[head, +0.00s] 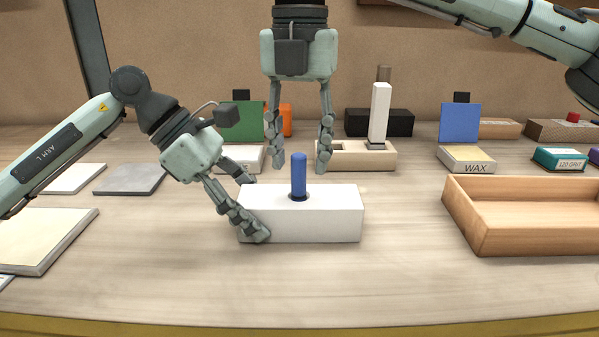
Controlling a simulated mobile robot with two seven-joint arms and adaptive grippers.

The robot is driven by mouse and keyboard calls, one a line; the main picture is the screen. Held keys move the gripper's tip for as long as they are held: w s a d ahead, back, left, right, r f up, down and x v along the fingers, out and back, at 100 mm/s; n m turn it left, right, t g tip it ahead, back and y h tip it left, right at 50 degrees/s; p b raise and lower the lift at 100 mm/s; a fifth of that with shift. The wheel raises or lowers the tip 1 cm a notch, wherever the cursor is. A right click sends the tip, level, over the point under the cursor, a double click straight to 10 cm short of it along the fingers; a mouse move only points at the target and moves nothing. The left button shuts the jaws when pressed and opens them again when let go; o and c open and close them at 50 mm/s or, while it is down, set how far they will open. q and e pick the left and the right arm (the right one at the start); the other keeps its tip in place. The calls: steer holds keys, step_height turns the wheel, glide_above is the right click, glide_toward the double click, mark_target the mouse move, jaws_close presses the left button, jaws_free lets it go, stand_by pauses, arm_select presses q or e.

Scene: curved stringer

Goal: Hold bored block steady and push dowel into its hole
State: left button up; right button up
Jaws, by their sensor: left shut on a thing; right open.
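The white bored block (315,220) lies on the workbench in the middle of the head view. A blue dowel (298,174) stands upright in the dark-rimmed hole on its top, with a good length showing above. How deep it sits inside is hidden. My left gripper (255,208) is shut on the block's left end, one finger in front and the other behind. My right gripper (299,165) points down from above, open and empty, its fingers apart on either side of the dowel's upper part in the picture. I cannot tell its exact depth relative to the dowel.
A wooden tray (462,218) stands at the right. Behind the block is a pale wooden holder (350,158) with a white upright piece (379,112). A wax box (466,160) and a blue panel (460,122) stand at back right. The front bench is clear.

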mark_target(241, 195)
step_height(241, 195, up, 8)
steer(key=shift+f, duration=0.15)
arm_select(q)
steer(key=o, duration=1.6)
steer(key=shift+v, duration=2.55)
steer(key=v, duration=1.2)
